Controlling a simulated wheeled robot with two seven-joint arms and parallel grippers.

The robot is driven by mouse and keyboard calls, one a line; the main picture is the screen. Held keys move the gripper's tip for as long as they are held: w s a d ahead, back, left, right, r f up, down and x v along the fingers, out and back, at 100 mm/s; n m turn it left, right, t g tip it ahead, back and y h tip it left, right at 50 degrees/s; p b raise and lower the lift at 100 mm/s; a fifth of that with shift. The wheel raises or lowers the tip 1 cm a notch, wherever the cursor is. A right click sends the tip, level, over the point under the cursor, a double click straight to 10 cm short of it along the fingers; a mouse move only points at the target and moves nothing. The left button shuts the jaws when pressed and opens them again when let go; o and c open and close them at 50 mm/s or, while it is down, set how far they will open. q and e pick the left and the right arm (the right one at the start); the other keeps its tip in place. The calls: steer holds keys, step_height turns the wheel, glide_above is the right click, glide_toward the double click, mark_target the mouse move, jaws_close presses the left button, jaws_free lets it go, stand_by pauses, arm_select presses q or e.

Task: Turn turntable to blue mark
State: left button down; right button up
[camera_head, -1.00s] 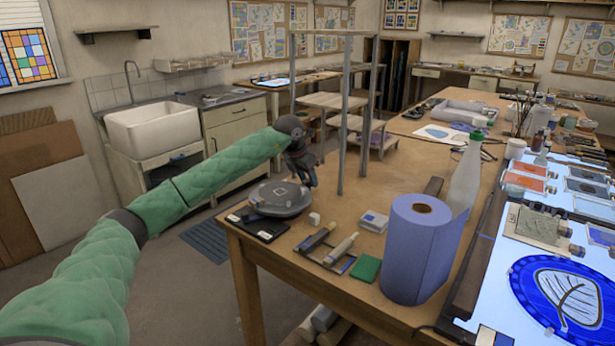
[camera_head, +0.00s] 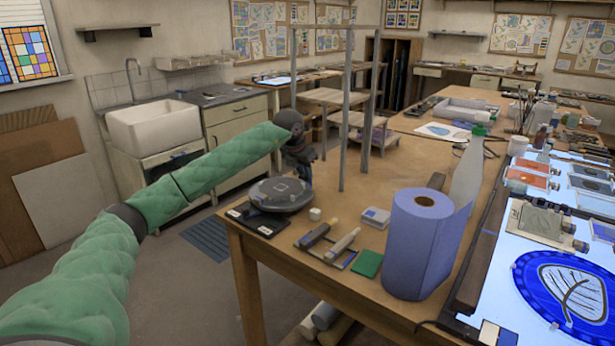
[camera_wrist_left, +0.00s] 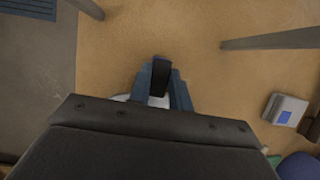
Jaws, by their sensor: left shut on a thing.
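The round grey turntable (camera_head: 270,197) sits at the near left corner of the wooden table, with a small square outline on top. My left gripper (camera_head: 305,180) points down at its right far edge. In the left wrist view, the fingers (camera_wrist_left: 160,84) are shut on a dark block (camera_wrist_left: 161,76), which seems to be a grip at the turntable's rim. A pale piece of surface shows just below the fingers; my gripper body hides most of the turntable there. I cannot make out a blue mark on the turntable. My right gripper is out of view.
A dark flat pad (camera_head: 257,222) lies in front of the turntable. A metal post (camera_head: 344,130) rises close behind my gripper.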

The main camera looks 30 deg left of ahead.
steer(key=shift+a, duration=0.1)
arm_select(q)
steer(key=c, duration=1.3)
jaws_free()
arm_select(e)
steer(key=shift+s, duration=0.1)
arm_select(q)
steer(key=b+v, duration=0.1)
steer(key=v, duration=0.6)
steer(key=shift+w, duration=0.1)
steer(key=shift+r+b, duration=0.3)
steer(key=shift+r, duration=0.15)
steer(key=shift+a, duration=0.1)
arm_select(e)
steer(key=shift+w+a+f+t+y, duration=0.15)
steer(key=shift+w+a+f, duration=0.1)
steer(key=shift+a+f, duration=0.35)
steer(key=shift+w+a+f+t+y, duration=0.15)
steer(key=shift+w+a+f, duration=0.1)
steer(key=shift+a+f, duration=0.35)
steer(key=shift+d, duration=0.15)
